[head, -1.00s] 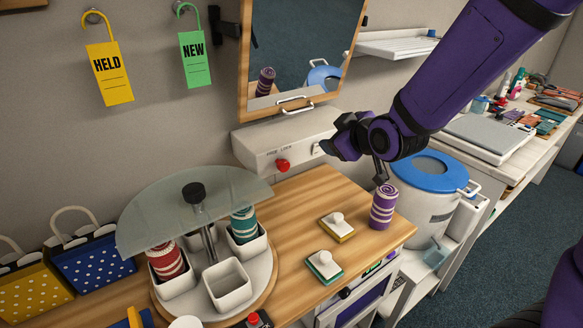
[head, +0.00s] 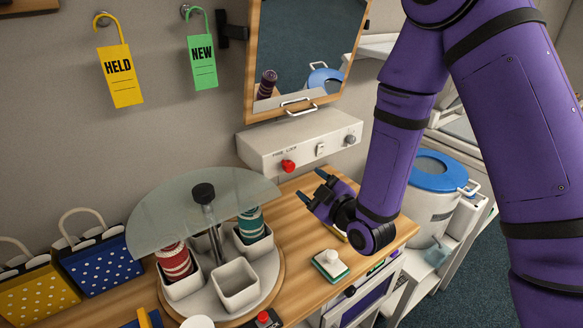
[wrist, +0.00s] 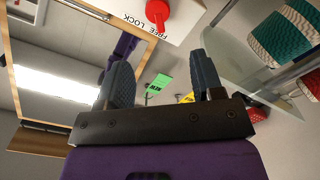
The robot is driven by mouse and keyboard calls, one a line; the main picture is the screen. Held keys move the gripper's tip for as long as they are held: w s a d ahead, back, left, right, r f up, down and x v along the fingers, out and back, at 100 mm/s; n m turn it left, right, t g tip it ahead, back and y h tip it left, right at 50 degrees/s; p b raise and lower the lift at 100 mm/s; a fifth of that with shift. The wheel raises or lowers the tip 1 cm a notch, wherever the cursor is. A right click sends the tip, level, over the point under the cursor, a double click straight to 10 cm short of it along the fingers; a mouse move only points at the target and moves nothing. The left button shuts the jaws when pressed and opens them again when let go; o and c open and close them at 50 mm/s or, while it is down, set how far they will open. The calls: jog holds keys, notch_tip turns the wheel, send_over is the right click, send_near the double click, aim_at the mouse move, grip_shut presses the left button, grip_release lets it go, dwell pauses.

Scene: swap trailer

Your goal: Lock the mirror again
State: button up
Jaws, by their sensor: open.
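The mirror (head: 300,55) in its wooden frame hangs on the wall with a metal handle (head: 298,106) at its bottom edge. Below it is a white lock box (head: 262,152) with a red knob (head: 289,166) beside the printed words FREE and LOCK, a small switch (head: 320,149) and a grey knob (head: 350,139). My gripper (head: 318,187) is open and empty, in front of and below the box, apart from it.
A turntable with white cups, coloured rolls and a glass cover (head: 165,215) stands left of my gripper. A green-edged block (head: 330,265) lies on the wooden counter in front. A blue-lidded bin (head: 440,172) stands at the right. HELD (head: 121,75) and NEW (head: 202,62) tags hang on the wall.

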aim_at(288, 166)
jog(key=x, duration=1)
jog(key=c, duration=0.9)
